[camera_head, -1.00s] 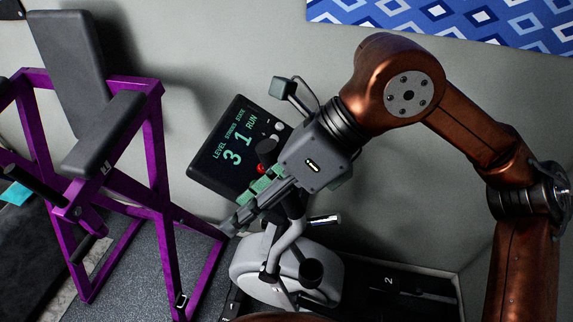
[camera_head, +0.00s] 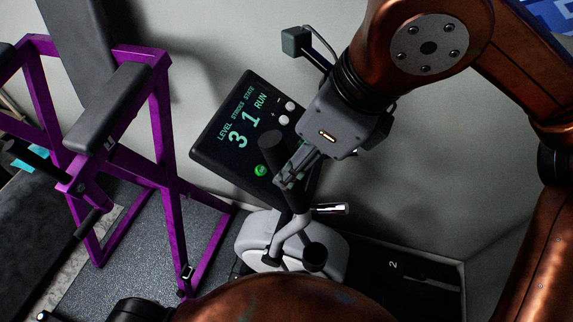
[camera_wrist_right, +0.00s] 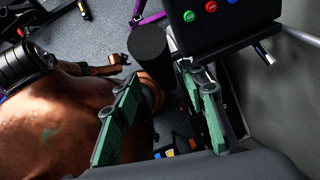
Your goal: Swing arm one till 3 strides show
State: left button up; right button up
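The elliptical trainer's console (camera_head: 215,160) reads level 3, strides 1, state RUN, with a green button lit-looking below the text. A swing arm with a black grip (camera_head: 272,145) rises in front of the console; the grip also shows in the right wrist view (camera_wrist_right: 150,48). My right gripper (camera_head: 288,180) is beside this grip in the head view. In the right wrist view its green-padded fingers (camera_wrist_right: 165,98) are apart, with the grip showing between and beyond them. I cannot tell whether they touch it.
A purple-framed bench machine (camera_head: 165,130) with dark pads stands at left. The trainer's pale flywheel housing (camera_head: 255,240) is below the console. A wall closes the back and right.

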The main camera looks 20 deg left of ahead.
jog(key=x, duration=0.5)
jog(key=shift+w+d+p, duration=0.1)
jog(key=shift+p, duration=0.2)
jog(key=shift+f, duration=0.35)
jog(key=shift+c, duration=0.3)
jog(key=c, duration=0.8)
pick_arm(q)
jog(key=s, duration=0.3)
jog(key=shift+a+r, duration=0.1)
jog(key=shift+r, duration=0.2)
pick_arm(e)
grip_shut()
pick_arm(q)
jog(key=shift+w, duration=0.15)
